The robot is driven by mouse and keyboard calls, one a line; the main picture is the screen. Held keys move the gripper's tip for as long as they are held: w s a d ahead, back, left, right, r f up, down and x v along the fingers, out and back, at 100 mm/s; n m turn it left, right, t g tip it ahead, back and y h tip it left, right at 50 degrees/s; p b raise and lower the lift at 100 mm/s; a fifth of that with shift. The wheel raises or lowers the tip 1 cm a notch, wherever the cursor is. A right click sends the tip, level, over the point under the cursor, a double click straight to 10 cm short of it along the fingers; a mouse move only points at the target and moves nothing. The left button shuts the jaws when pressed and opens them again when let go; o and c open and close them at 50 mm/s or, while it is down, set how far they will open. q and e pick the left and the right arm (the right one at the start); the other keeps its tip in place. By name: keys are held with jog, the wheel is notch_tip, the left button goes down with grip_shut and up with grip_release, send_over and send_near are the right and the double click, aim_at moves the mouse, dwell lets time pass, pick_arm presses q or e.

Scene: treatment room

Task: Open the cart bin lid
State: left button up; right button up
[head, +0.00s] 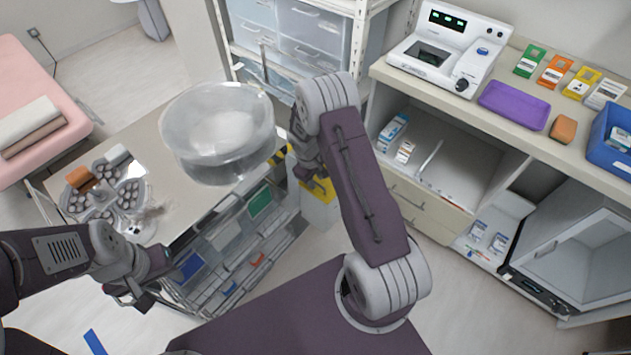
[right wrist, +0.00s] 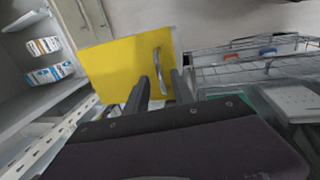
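The cart bin's yellow lid (head: 318,190) shows low beside the cart in the head view, partly hidden by my right gripper (head: 304,165). In the right wrist view the yellow lid (right wrist: 115,70) fills the upper middle and carries a curved grey handle (right wrist: 161,68). The fingers of my right gripper (right wrist: 160,90) are apart, and the handle appears between their tips; I cannot tell whether they touch it. The lid looks closed on the white bin (head: 318,212). My left gripper (head: 133,292) is low at the cart's left front; its opening is unclear.
The cart (head: 165,130) bears a large clear bowl (head: 218,135) and a divided tray (head: 100,195); wire baskets (head: 225,255) hang at its front. A counter (head: 480,110) with open shelves stands on the right. Floor (head: 435,270) is free before the counter.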

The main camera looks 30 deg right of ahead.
jog(key=shift+d+f, duration=0.1)
jog(key=shift+f, duration=0.4)
grip_shut()
dwell(1.1)
